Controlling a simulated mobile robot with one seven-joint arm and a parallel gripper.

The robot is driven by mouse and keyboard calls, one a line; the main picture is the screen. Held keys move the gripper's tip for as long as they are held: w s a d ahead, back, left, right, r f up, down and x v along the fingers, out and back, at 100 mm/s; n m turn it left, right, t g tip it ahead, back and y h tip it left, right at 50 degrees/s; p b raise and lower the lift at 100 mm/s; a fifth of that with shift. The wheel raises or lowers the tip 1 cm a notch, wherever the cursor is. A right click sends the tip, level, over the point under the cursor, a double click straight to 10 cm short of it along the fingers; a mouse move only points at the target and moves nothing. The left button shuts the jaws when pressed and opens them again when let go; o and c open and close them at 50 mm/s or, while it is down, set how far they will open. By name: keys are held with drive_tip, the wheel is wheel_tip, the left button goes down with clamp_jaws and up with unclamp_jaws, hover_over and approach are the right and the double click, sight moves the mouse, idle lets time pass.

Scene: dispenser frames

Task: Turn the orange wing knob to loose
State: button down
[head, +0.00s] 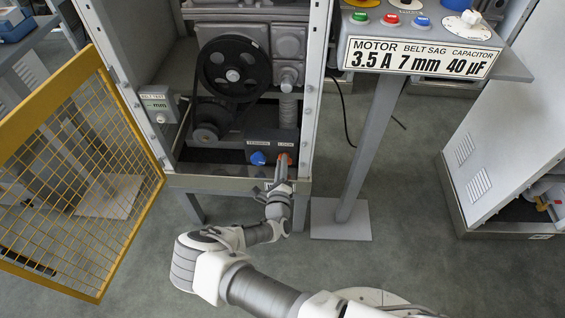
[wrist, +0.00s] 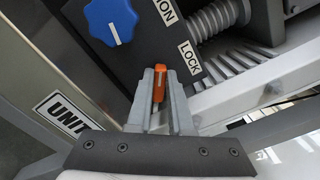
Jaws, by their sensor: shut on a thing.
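The orange wing knob (wrist: 159,85) is on the dark block (wrist: 150,60) beside the LOCK label (wrist: 190,57). My gripper (wrist: 159,94) is shut on the knob, with one grey finger on each side of it. In the head view the orange knob (head: 282,158) shows only in small part at the tip of my gripper (head: 281,168). The fingers hide most of its sides, and I cannot tell its exact turn angle against any marks.
A blue knob (head: 258,158) sits just left of the orange one, under the TENSION label. A belt and pulley (head: 233,70) are above. The yellow mesh door (head: 80,165) stands open at left. A sign post (head: 370,140) stands at right.

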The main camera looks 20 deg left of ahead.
drive_tip(key=n, duration=0.3)
drive_tip(key=shift+f+n, duration=0.3)
drive_tip(key=shift+n, duration=0.1)
drive_tip(key=shift+f+n+b, duration=0.2)
drive_tip(key=shift+n+b, duration=0.15)
drive_tip(key=shift+n, duration=1.35)
drive_tip(key=c, duration=0.8)
unclamp_jaws()
drive_tip(key=shift+a, duration=0.1)
drive_tip(key=shift+r, duration=0.1)
drive_tip(key=p+v, duration=0.4)
drive_tip(key=v, duration=1.3)
drive_tip(key=shift+s, duration=0.3)
